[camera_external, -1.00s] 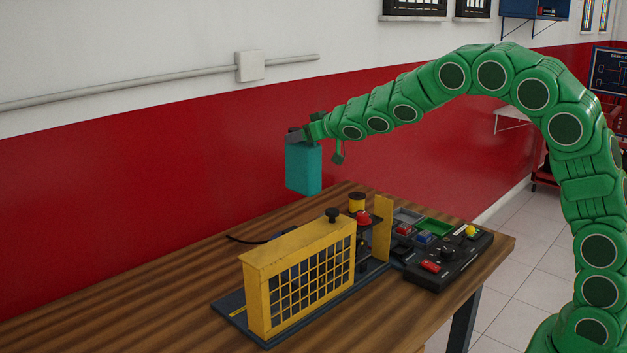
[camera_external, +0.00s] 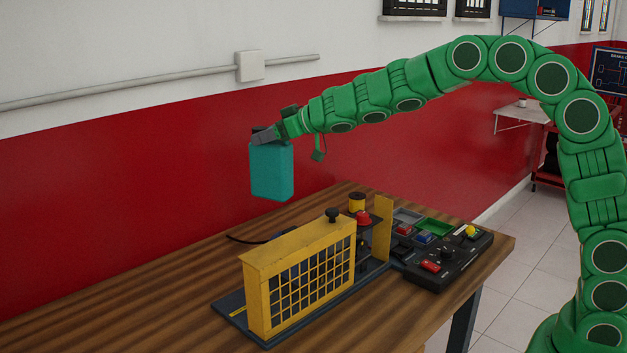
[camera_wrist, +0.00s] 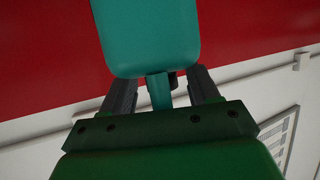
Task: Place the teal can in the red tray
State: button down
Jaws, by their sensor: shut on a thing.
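The teal can (camera_external: 272,172) hangs upright in the air above the left part of the wooden table in the external view. My gripper (camera_external: 263,137) is shut on its top. In the wrist view the teal can (camera_wrist: 150,38) fills the upper middle, with the fingers of my gripper (camera_wrist: 161,90) on either side of a narrow teal part. I cannot make out a red tray in either view; the yellow guard may hide part of the table behind it.
A yellow caged guard (camera_external: 300,280) stands on a dark base on the wooden table (camera_external: 150,300). A yellow spool (camera_external: 356,203) and red button (camera_external: 363,218) are behind it. A black control panel (camera_external: 450,262) and small green tray (camera_external: 433,227) lie to the right. The table's left is clear.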

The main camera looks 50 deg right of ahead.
jog(key=shift+s+a+r+y, duration=0.15)
jog(key=shift+a, duration=0.25)
jog(key=shift+s+a+r+y, duration=0.15)
jog(key=shift+a, duration=0.25)
jog(key=s+a+n+g+y, duration=0.7)
jog(key=s+a+n+g, duration=0.25)
jog(key=s+a, duration=1.85)
jog(key=s+a+f+n+g, duration=0.2)
jog(key=s+a+f, duration=0.1)
jog(key=s, duration=0.3)
jog(key=s+a+f+n+g, duration=0.2)
jog(key=s+f+n, duration=0.1)
jog(key=s, duration=0.2)
jog(key=w+a+f, duration=0.8)
jog(key=a+f, duration=0.3)
jog(key=f, duration=0.2)
jog(key=shift+y, duration=0.3)
jog(key=shift+w, duration=0.1)
jog(key=shift+c, duration=1.3)
grip_release()
jog(key=shift+f, duration=0.1)
